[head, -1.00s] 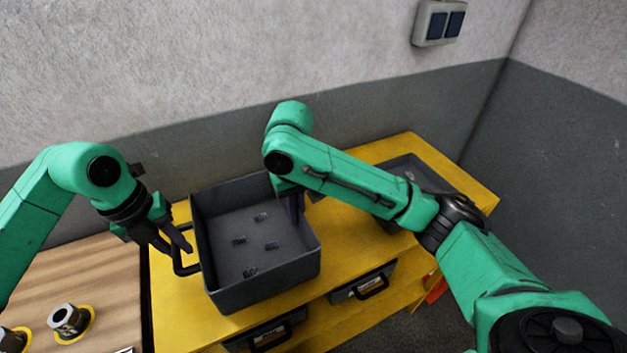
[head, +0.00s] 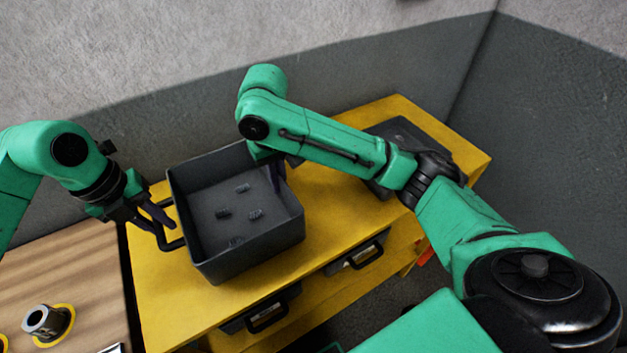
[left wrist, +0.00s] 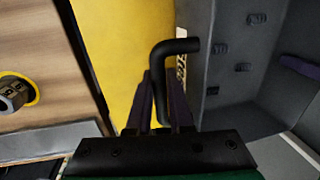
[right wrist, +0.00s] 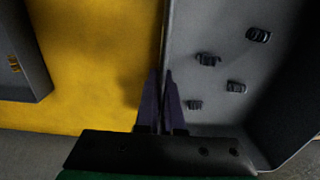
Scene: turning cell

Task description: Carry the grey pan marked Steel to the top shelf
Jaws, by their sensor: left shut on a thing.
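The grey pan (head: 240,262) is over the yellow top (head: 165,310), level and open, with several small dark parts inside. I cannot tell whether it touches the top. A partly readable pale label (left wrist: 181,80) is on its side. My left gripper (head: 168,228) is shut on the black handle (left wrist: 170,50) on the pan's left side. My right gripper (right wrist: 160,80) is at the pan's opposite side, one finger on each side of a thin edge. I cannot tell whether it is squeezing. My right forearm hides part of that side in the head view.
Another dark grey pan (head: 400,128) lies at the back right of the yellow unit. Dark bins with handles (head: 268,316) sit on the level below. A wooden table (head: 75,270) with metal rings (head: 42,320) is at the left. Walls stand close behind.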

